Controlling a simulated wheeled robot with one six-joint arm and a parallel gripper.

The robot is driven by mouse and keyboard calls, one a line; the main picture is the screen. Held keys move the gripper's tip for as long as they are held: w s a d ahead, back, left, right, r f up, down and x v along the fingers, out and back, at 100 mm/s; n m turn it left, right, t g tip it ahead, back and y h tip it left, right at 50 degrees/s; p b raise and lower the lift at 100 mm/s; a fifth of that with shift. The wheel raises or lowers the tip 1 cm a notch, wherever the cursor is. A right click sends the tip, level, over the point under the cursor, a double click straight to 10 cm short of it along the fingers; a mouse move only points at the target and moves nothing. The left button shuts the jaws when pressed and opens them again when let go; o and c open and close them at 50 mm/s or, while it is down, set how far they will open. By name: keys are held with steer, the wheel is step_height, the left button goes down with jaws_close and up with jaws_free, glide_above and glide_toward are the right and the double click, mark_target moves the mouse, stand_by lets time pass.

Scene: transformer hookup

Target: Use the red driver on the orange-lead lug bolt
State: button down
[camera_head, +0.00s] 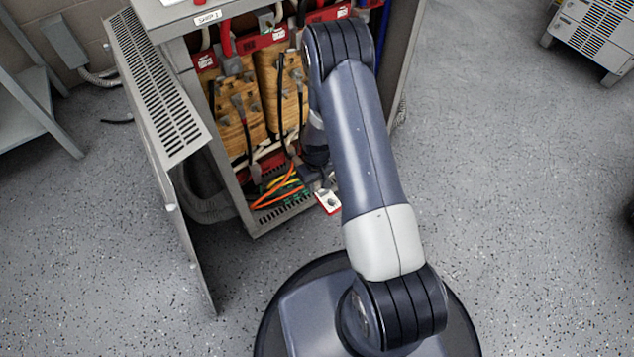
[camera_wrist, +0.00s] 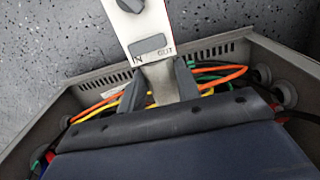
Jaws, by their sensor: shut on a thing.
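My gripper (camera_head: 318,182) is low inside the open cabinet, at its front opening. In the wrist view its dark fingers (camera_wrist: 160,82) are shut on the grey stem of a white-faced tool (camera_wrist: 150,28) with a dark knob and IN and OUT marks. In the head view this tool (camera_head: 328,201) shows a red edge; I take it for the red driver. The orange lead (camera_head: 280,199) curves along the cabinet floor left of my gripper, and it also shows in the wrist view (camera_wrist: 228,77). I cannot make out its lug bolt.
The cabinet (camera_head: 255,229) has its vented door (camera_head: 160,95) swung open at left. Inside are wood-coloured blocks (camera_head: 238,121), red bars and dark leads. Yellow (camera_wrist: 130,99) and green cables lie beside the orange one.

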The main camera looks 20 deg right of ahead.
steer(key=shift+w+a+b, duration=0.2)
steer(key=shift+w+b, duration=0.15)
steer(key=shift+w, duration=0.25)
steer(key=shift+w+a+b, duration=0.15)
steer(key=shift+w+b, duration=0.2)
steer(key=shift+w, duration=0.2)
stand_by(2.4)
steer(key=shift+s, duration=0.15)
stand_by(0.8)
steer(key=shift+s+d, duration=0.25)
steer(key=shift+s, duration=0.45)
steer(key=shift+s+d, duration=0.2)
steer(key=shift+s, duration=0.55)
steer(key=shift+s+d, duration=0.25)
steer(key=shift+s, duration=0.45)
